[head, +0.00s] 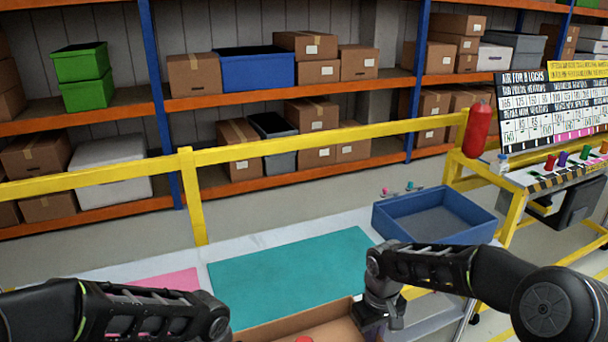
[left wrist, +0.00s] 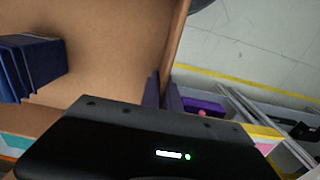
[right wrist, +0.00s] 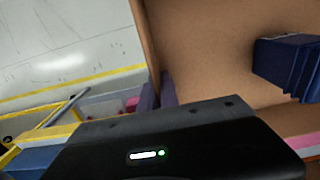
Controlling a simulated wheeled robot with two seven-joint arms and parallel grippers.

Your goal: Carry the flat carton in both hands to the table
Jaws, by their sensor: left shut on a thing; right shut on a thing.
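The flat brown carton (head: 300,329) shows at the bottom middle of the head view, open-topped and cut off by the frame. A small red thing shows inside it. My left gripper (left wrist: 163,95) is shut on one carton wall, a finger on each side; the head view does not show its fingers. My right gripper (right wrist: 158,93) is shut on another wall, seen at the carton's right end in the head view. The white table (head: 290,236) lies beyond the carton, with a teal mat (head: 290,272) on it. The carton's height above it is unclear.
A pink mat (head: 165,281) lies left of the teal one. A blue tray (head: 436,215) stands at the table's right. A yellow rail (head: 300,144) runs behind, with loaded shelves beyond. A yellow-framed stand with a red extinguisher (head: 478,128) is at right.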

